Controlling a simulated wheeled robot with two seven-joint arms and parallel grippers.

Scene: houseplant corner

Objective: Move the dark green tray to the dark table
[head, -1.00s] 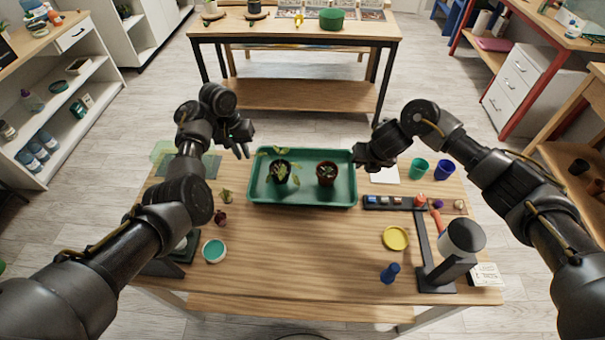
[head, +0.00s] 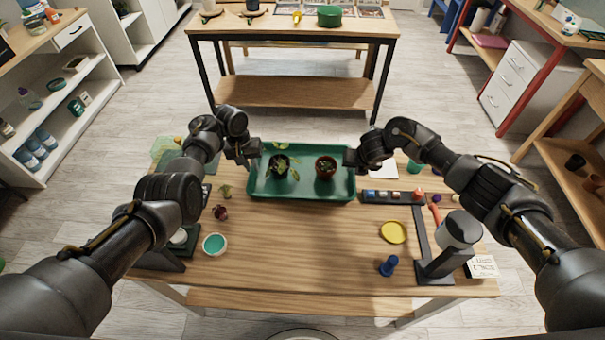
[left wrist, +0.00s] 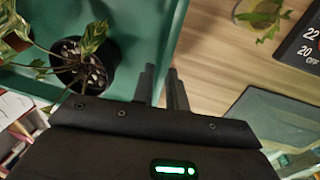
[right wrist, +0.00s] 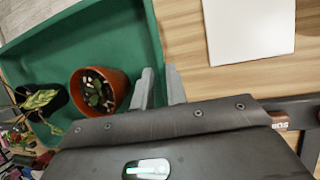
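The dark green tray (head: 302,195) lies on the wooden table, carrying a dark-potted plant (head: 279,167) and a reddish-brown-potted plant (head: 326,167). My left gripper (head: 255,158) is at the tray's left end; in the left wrist view its fingers (left wrist: 162,85) sit close together on either side of the rim. My right gripper (head: 352,160) is at the right end; in the right wrist view its fingers (right wrist: 160,85) also straddle the rim closely. Both look shut on it. A table with dark legs and frame (head: 290,36) stands across the floor, its top light wood.
On the near table stand a strip of small items (head: 393,196), a yellow lid (head: 393,232), a dark stand (head: 437,270), a blue item (head: 389,265) and a teal-topped jar (head: 214,244). The far table holds a green pot (head: 330,16) and trays. Floor between the tables is clear.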

